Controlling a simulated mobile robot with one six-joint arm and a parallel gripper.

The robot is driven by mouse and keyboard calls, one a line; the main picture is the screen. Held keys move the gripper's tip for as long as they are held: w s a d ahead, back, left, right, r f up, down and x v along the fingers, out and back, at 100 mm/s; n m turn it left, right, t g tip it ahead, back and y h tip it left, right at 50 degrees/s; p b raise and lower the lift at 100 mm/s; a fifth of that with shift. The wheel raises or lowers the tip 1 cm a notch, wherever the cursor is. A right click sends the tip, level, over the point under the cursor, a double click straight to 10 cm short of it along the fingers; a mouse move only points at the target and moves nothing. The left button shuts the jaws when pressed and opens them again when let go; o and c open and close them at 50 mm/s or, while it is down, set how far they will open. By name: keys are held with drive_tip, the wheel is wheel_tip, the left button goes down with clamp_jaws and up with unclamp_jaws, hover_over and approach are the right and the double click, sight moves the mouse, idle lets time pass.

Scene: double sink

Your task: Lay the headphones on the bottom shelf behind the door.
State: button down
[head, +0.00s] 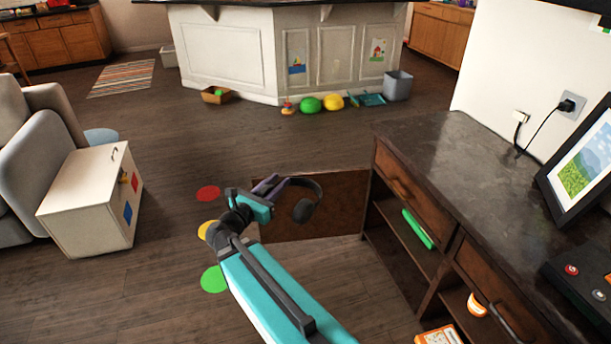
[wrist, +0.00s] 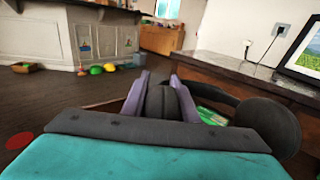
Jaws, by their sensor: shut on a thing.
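My gripper (head: 268,187) is shut on the dark headphones (head: 306,209) and holds them up in the air. In the head view, the headphones overlap the open brown door (head: 340,218), which stands out to the left of the dark wooden cabinet (head: 392,188). The cabinet's open shelves (head: 398,243) face left, below a drawer. The bottom shelf is partly hidden by the cabinet's frame and shadow.
A green object (head: 418,229) lies on a shelf. An orange-and-white object (head: 477,304) and an orange box (head: 437,336) are in the nearer section. A picture frame (head: 582,165) stands on top. A white toy box (head: 92,200) stands left; the floor between is mostly clear.

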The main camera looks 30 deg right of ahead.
drive_tip(key=a+f+n+t+y, duration=0.1)
drive_tip(key=a+n+t, duration=0.1)
drive_tip(key=a, duration=1.7)
drive_tip(key=shift+t+y, duration=0.4)
drive_tip(key=shift+t, duration=0.2)
